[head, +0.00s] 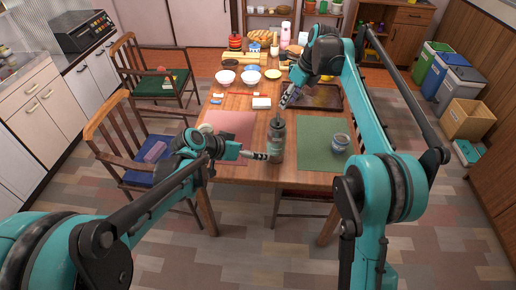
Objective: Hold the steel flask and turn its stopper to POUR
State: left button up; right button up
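The steel flask (276,143) shows as a dark grey-green cylinder. It stands upright at the near edge of the table, between the pink and green mats. My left gripper (262,156) reaches in from the left, with its fingertips at the flask's lower side. I cannot tell whether they touch or grip it. My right gripper (281,107) comes down from the upper right, with its tips at or just above the flask's top. The stopper is too small and partly covered, so its setting cannot be read. The opening of both grippers is unclear.
The pink mat (232,124) lies left of the flask. The green mat (316,152) lies right, with a small patterned cup (341,143) on it. Chairs flank the table's left.

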aim_at(275, 142)
pick_arm(q)
jog(key=w+f+m+h, duration=0.2)
jog(key=w+f, duration=0.2)
jog(key=w+f+m+t+h, duration=0.1)
jog(key=w+f+h, duration=0.2)
jog(key=w+f, duration=0.1)
jog(key=w+d+f+m+t+h, duration=0.1)
jog(key=w+f+m+h, duration=0.1)
jog(key=w+f, duration=0.2)
jog(key=shift+w+m+h, duration=0.3)
jog(key=shift+w, duration=0.65)
jog(key=shift+f+t, duration=0.4)
jog(key=shift+f, duration=0.2)
jog(key=shift+m, duration=0.3)
jog(key=shift+x, duration=3.85)
